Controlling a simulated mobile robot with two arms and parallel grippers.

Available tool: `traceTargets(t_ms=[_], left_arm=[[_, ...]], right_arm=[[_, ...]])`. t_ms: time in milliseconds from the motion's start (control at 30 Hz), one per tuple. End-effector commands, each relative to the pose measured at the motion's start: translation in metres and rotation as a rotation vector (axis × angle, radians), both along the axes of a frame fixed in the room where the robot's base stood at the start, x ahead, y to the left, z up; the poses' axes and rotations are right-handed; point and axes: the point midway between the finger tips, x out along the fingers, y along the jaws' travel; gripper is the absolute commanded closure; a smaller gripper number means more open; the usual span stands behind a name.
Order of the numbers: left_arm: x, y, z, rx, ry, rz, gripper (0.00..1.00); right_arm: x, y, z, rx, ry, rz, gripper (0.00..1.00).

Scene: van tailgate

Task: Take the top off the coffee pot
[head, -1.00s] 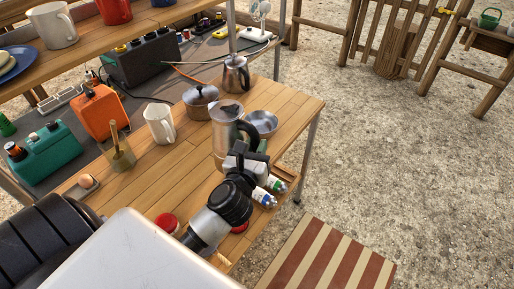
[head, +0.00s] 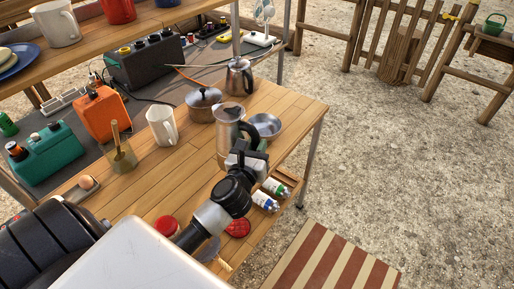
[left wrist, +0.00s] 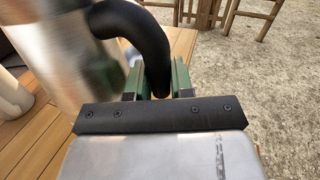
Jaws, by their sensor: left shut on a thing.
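The coffee pot (head: 228,132) is a tall metal pot with a dark-knobbed lid and a black curved handle. It stands upright on the wooden table. My left gripper (head: 246,152) is at the handle, on the pot's near right side. In the left wrist view the black handle (left wrist: 150,42) passes down between the green-padded fingers of my left gripper (left wrist: 157,82), which are shut on it. The metal body (left wrist: 65,65) fills the left of that view, blurred. The pot's lower part is partly hidden in the head view. My right gripper is not in view.
A metal bowl (head: 266,125) stands close right of the pot. Small bottles (head: 265,200) sit near the table's right edge. Bare table lies left of the pot.

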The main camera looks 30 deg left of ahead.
Motion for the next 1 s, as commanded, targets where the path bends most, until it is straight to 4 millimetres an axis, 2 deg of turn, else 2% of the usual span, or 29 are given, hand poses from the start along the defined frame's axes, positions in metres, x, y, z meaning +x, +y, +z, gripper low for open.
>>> traceTargets(t_ms=[1000], left_arm=[[0.033,0.03,-0.036,0.005,-0.004,0.001,1.0]], right_arm=[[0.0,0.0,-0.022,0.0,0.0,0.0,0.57]])
